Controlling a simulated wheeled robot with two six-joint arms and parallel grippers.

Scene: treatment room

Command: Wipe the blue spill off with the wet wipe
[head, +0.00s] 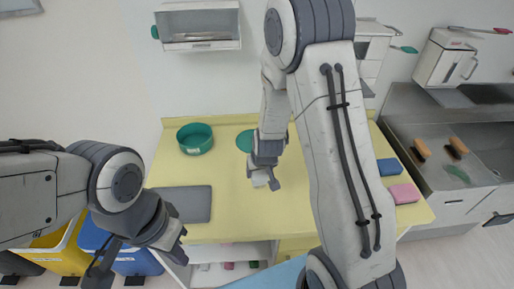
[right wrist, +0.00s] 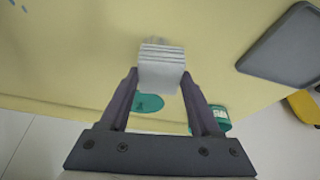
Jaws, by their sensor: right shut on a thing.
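My right gripper (head: 264,168) is above the yellow table (head: 225,225) and is shut on a white folded wet wipe (head: 261,180). The right wrist view shows the wipe (right wrist: 160,68) between the fingertips of this gripper (right wrist: 160,80). Small blue marks of the spill (right wrist: 20,7) lie on the table at the top left corner of the right wrist view, apart from the wipe. I cannot make out the spill in the head view, where my right arm covers part of the table. My left gripper (head: 138,262) is open and empty at the table's front left.
A grey tray (head: 183,203) lies at the table's left. A green bowl (head: 195,138) and a flat green item (head: 244,141) are at the back. Blue (head: 389,167) and pink (head: 404,194) pads lie at the right. A sink counter (head: 450,180) stands further right; bins (head: 72,262) stand below left.

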